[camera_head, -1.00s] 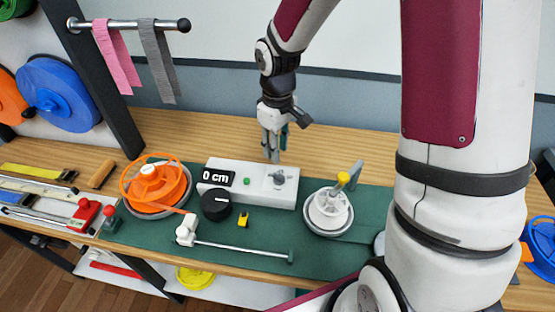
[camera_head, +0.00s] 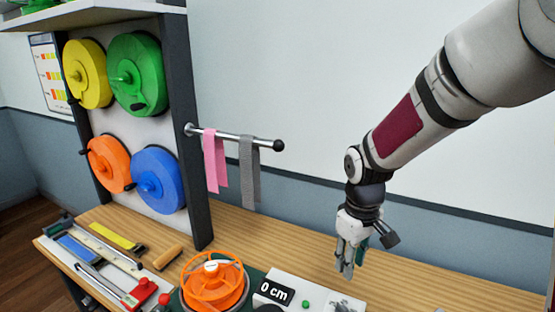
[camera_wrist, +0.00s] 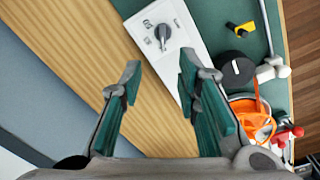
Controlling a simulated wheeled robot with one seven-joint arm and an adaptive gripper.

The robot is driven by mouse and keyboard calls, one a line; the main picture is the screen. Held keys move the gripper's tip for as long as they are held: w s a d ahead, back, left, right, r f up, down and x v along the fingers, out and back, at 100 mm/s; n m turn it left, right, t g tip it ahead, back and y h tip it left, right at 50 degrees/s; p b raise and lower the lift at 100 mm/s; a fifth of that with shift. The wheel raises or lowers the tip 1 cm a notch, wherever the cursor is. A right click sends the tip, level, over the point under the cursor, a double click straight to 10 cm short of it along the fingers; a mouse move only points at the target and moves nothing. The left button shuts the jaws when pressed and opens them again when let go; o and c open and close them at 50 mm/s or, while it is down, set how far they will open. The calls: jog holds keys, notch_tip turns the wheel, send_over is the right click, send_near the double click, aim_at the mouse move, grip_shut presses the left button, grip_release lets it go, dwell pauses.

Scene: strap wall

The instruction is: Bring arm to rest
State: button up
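My gripper (camera_head: 347,262) hangs from my arm with its fingers pointing down, in the air above the back of the workbench. In the wrist view my gripper (camera_wrist: 158,85) has its two green-padded fingers spread apart. Nothing is between them. Below the fingers lie bare wood and the white measuring box (camera_wrist: 182,45) with its grey knob (camera_wrist: 163,32). In the head view the same white box (camera_head: 318,296) reads "0 cm" and is cut off by the lower edge.
An orange spool (camera_head: 212,285) stands at the bench's front. A rail (camera_head: 235,137) carries pink and grey straps. Yellow, green, orange and blue reels (camera_head: 158,180) hang on the rack. The wooden bench (camera_head: 420,272) is clear right of my gripper. The wrist view shows a black knob (camera_wrist: 233,68).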

jog(key=s+r+m+t, duration=0.5)
jog(key=s+r, duration=1.2)
jog(key=s, duration=0.2)
jog(key=shift+s+r+m, duration=0.2)
jog(key=shift+r+m, duration=0.05)
jog(key=shift+m, duration=0.05)
